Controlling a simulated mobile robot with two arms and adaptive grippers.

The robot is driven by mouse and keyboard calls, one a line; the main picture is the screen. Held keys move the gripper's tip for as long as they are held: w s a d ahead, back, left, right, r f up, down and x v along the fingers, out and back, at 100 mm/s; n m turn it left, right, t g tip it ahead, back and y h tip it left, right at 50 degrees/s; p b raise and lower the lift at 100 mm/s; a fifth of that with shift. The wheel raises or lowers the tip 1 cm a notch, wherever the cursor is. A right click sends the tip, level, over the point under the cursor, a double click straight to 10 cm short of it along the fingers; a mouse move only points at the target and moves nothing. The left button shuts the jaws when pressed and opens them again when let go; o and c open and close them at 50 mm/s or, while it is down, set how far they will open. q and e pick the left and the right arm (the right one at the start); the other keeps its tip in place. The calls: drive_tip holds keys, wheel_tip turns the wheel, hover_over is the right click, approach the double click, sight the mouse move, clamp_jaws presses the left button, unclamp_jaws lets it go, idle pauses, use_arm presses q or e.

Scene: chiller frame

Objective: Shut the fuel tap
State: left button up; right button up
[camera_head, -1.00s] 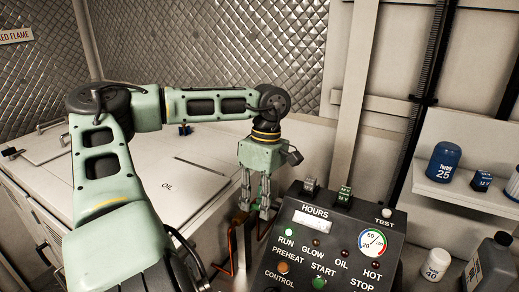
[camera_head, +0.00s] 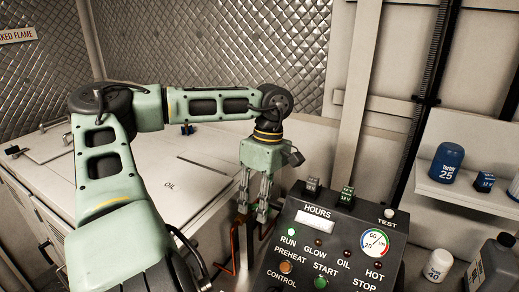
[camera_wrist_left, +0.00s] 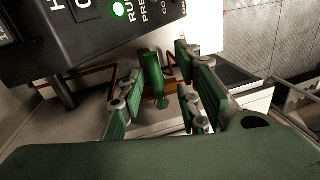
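In the left wrist view a green lever-like part (camera_wrist_left: 152,72) stands upright beside a brass-coloured fitting (camera_wrist_left: 172,88) on a thin copper pipe; this looks like the fuel tap. My left gripper (camera_wrist_left: 158,108) points down at it with its fingers apart, one on each side of the green part. I see no clear contact with the fingers. In the head view the left gripper (camera_head: 254,212) hangs just left of the control box, and the tap is not clearly visible there. My right gripper is not in view.
The black control box (camera_head: 320,245), with its lit RUN lamp, stands close to the right of the left gripper. Copper pipes (camera_head: 234,245) run below. A white lidded cabinet (camera_head: 190,195) lies behind on the left. Bottles and a shelf (camera_head: 460,190) are at the right.

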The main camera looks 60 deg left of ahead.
use_arm(q)
drive_tip(key=shift+w, duration=0.1)
drive_tip(key=shift+a+r, duration=0.1)
drive_tip(key=shift+r, duration=0.25)
wheel_tip(320, 180, up, 11)
drive_tip(key=w, duration=0.2)
drive_tip(key=shift+a, duration=0.4)
